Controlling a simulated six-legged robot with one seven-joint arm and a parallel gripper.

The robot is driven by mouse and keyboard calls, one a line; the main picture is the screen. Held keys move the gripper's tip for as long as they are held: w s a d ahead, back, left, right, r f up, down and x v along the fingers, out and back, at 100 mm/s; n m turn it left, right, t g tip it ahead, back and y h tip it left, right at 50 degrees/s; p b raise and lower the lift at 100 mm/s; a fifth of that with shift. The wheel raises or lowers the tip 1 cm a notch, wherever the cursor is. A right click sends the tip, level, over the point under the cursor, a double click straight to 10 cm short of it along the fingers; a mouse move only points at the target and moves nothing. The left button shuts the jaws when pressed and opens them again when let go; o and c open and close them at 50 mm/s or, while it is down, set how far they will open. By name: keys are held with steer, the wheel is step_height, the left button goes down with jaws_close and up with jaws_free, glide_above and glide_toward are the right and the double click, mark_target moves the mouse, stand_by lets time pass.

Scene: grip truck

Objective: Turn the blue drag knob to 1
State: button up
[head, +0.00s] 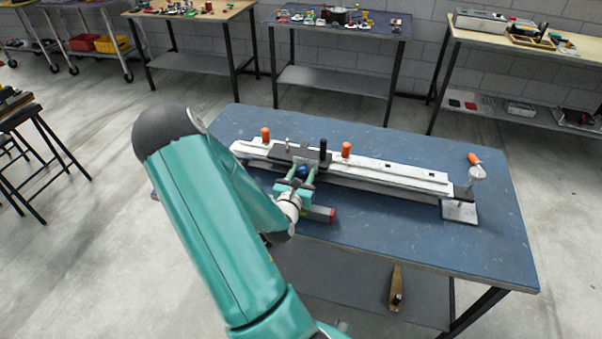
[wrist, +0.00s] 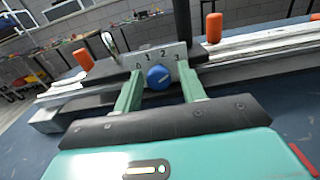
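The blue drag knob (wrist: 158,77) sits on the front of a grey dial plate (wrist: 154,58) marked 0, 1, 2 and 3. A pale mark shows on the knob's face, but it is too small to tell which number it points to. In the head view the knob (head: 303,170) is a small dark blue spot between my fingers. My gripper (wrist: 160,80) is open, with one green finger on each side of the knob and a visible gap on both sides. In the head view my gripper (head: 301,172) reaches the carriage from the front.
The dial is on a carriage on a long white rail (head: 390,178) with orange posts, on a blue table (head: 420,240). A black post (head: 323,149) rises beside the dial. A red-ended bar (head: 319,214) lies near my gripper. The table's front right is clear.

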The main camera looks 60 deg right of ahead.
steer(key=shift+w, duration=0.1)
steer(key=c, duration=0.7)
steer(key=shift+n, duration=0.4)
steer(key=shift+w+n, duration=0.1)
steer(key=shift+n, duration=2.6)
steer(key=o, duration=1)
steer(key=shift+c, duration=0.2)
steer(key=shift+a+f, duration=0.1)
